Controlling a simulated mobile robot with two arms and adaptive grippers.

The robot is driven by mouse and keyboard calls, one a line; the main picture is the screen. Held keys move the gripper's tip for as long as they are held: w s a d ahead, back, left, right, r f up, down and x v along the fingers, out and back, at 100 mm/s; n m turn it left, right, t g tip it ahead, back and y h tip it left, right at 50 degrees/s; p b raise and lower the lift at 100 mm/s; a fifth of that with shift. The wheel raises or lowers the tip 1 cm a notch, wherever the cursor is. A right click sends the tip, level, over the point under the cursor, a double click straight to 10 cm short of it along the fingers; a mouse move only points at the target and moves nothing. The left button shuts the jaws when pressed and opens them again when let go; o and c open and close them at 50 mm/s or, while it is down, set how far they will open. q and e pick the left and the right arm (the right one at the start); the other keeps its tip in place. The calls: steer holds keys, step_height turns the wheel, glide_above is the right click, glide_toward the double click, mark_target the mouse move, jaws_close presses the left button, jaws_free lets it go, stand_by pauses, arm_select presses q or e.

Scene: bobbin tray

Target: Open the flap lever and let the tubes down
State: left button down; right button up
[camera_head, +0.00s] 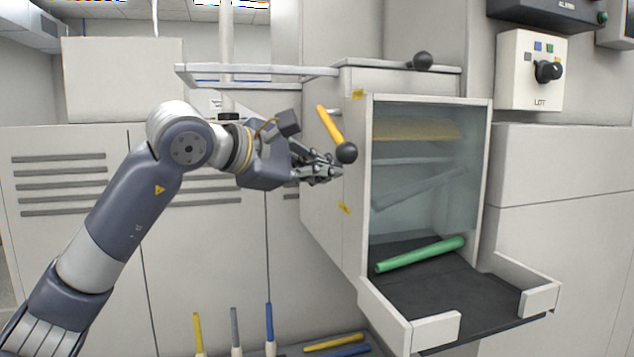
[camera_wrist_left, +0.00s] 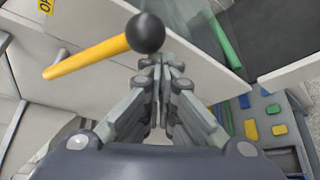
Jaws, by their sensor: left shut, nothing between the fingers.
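The flap lever (camera_head: 330,124) is a yellow bar with a black ball knob (camera_head: 346,152) on the cabinet's left side wall. It slants down to the right in the head view. My left gripper (camera_head: 335,173) is shut and empty, with its fingertips just below the knob. In the left wrist view the knob (camera_wrist_left: 145,32) lies just beyond the closed fingertips (camera_wrist_left: 164,62); I cannot tell whether they touch. A green tube (camera_head: 420,254) lies at a slant on the dark outlet tray (camera_head: 470,300). Behind the clear front are sloped panels (camera_head: 418,188); no other tube shows clearly there. My right gripper is out of view.
A second black knob (camera_head: 422,61) sits on the cabinet top. A control box (camera_head: 516,70) hangs at the right. Yellow, grey and blue tubes (camera_head: 269,325) stand below, and yellow and blue ones (camera_head: 334,342) lie beside them. A shelf frame (camera_head: 255,70) juts out above my left arm.

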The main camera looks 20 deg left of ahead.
arm_select(q)
steer(key=r, duration=0.1)
steer(key=s+r, duration=0.1)
steer(key=d+r, duration=0.1)
steer(key=shift+s+r, duration=0.3)
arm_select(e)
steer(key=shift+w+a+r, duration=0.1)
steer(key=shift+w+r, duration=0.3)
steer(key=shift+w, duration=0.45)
arm_select(q)
steer(key=shift+r+p, duration=0.25)
steer(key=shift+p, duration=0.05)
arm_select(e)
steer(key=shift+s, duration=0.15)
arm_select(q)
step_height(320, 180, down, 5)
steer(key=a+b, duration=0.1)
steer(key=b, duration=0.3)
steer(key=s+a+r+b, duration=0.2)
steer(key=s+a+r, duration=0.3)
steer(key=a, duration=0.1)
steer(key=shift+s+a, duration=0.15)
steer(key=shift+a, duration=0.15)
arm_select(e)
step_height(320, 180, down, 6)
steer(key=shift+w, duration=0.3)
